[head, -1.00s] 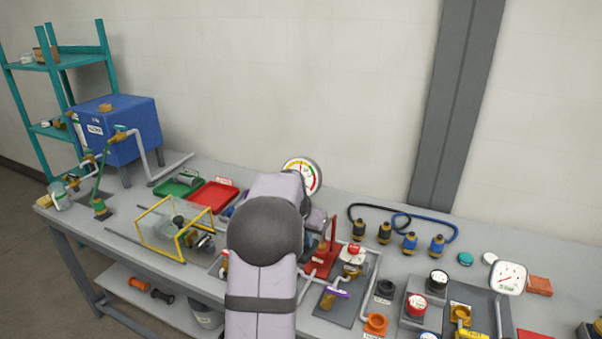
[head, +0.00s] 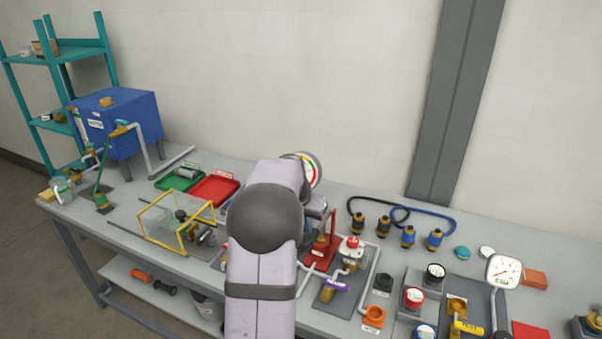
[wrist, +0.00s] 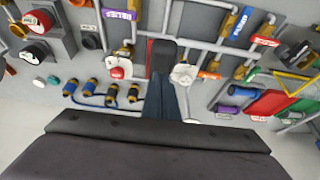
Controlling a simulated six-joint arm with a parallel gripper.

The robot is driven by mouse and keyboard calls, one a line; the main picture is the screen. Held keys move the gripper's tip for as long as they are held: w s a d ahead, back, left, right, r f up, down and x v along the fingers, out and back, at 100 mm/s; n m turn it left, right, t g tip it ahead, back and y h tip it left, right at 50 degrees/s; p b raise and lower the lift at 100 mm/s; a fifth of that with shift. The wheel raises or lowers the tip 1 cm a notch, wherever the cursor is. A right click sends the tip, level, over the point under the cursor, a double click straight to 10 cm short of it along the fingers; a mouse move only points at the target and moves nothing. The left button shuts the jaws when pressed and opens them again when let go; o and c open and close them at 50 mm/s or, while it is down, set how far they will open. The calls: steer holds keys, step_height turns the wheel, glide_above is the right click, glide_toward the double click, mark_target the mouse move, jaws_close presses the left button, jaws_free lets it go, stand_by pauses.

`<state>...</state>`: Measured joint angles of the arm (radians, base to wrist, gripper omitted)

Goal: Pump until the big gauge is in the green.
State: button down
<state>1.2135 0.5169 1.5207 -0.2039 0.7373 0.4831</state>
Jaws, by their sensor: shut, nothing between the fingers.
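The big round gauge (head: 314,170) stands at the back of the bench in the head view, with a green, yellow and red band. My arm covers its left part, and I cannot read the needle. A red upright stand (head: 322,249), which looks like the hand pump, is just right of my arm; its lever is not clearly visible. My gripper (wrist: 163,50) is shut and empty, above the bench beside the red stand. In the head view the gripper is mostly hidden behind my arm. I cannot tell whether it touches the lever.
Left are a yellow-framed clear guard (head: 176,222), a red tray (head: 214,189), a green tray (head: 180,179) and a blue tank (head: 118,125).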

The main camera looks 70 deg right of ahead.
steer(key=shift+f, duration=0.1)
steer(key=shift+f+b, duration=3.3)
steer(key=shift+f, duration=1.05)
steer(key=shift+r+p, duration=3.35)
steer(key=shift+r, duration=1.1)
steer(key=shift+r, duration=0.1)
steer(key=shift+r+p, duration=1.95)
steer(key=shift+r, duration=0.5)
